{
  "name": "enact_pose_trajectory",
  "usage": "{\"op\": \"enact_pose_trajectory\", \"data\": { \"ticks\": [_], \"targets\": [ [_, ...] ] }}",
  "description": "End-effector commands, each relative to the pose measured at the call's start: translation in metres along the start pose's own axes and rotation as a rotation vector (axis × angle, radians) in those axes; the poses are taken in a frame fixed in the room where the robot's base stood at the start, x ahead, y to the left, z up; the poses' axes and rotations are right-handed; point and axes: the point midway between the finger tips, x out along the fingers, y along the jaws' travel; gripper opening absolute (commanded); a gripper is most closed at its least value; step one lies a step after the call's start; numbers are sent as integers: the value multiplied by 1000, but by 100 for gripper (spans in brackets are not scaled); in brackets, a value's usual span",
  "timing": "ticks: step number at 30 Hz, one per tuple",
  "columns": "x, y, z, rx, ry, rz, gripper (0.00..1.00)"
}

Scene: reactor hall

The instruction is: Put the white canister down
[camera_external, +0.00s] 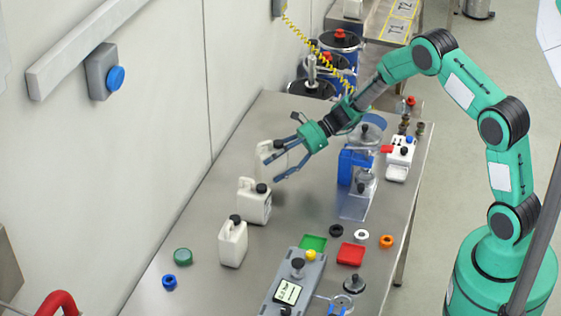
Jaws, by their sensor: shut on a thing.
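A white canister (264,167) with a dark cap is between the fingers of my gripper (272,164), near the wall side of the steel table (192,237). My gripper is shut on it, with one blue finger on each side. The canister looks upright and partly hidden by the fingers. I cannot tell whether its base touches the table. Two more white canisters with dark caps stand on the table nearer the camera: one just in front (252,206) and one further forward (232,246).
A blue and clear apparatus (351,168) stands right of my gripper, with a white device (398,160) beyond. Green (313,243) and red (351,254) trays, loose rings and a grey instrument (290,285) occupy the front right. The left-middle tabletop is mostly clear.

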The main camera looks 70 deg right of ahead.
Motion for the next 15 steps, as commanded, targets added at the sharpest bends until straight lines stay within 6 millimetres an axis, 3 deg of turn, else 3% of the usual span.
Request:
{"op": "enact_pose_trajectory", "data": {
  "ticks": [7, 15],
  "targets": [
    [10, 0, -24, 0, -1, 0, 26],
    [12, 0, -29, -1, -1, 0, 26]
  ]
}}
